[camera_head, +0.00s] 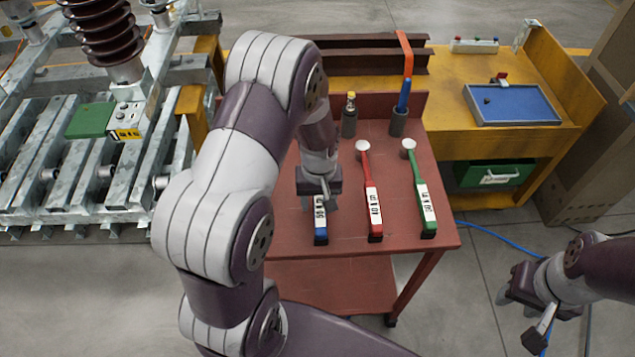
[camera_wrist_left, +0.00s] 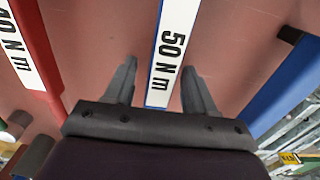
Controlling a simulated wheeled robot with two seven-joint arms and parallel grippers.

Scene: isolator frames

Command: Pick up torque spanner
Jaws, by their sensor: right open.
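Three torque spanners lie side by side on the red trolley top. The blue-ended spanner (camera_head: 320,231) has a white label, which reads 50 N m in the left wrist view (camera_wrist_left: 175,50). The red spanner (camera_head: 370,190) lies to its right and the green spanner (camera_head: 419,185) furthest right. My left gripper (camera_head: 317,204) is over the blue-ended spanner and hides its upper part. In the left wrist view its fingers (camera_wrist_left: 160,92) are apart, one on each side of the label; I cannot tell whether they touch it. My right gripper (camera_head: 522,312) is open and empty, beyond the trolley's right side.
Two holders with upright tools (camera_head: 349,119) (camera_head: 398,122) stand at the back of the red trolley (camera_head: 345,160). A yellow bench (camera_head: 450,145) with a blue tray (camera_head: 512,104) is behind right. A metal frame (camera_head: 60,170) stands left. Floor shows between trolley and right arm.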

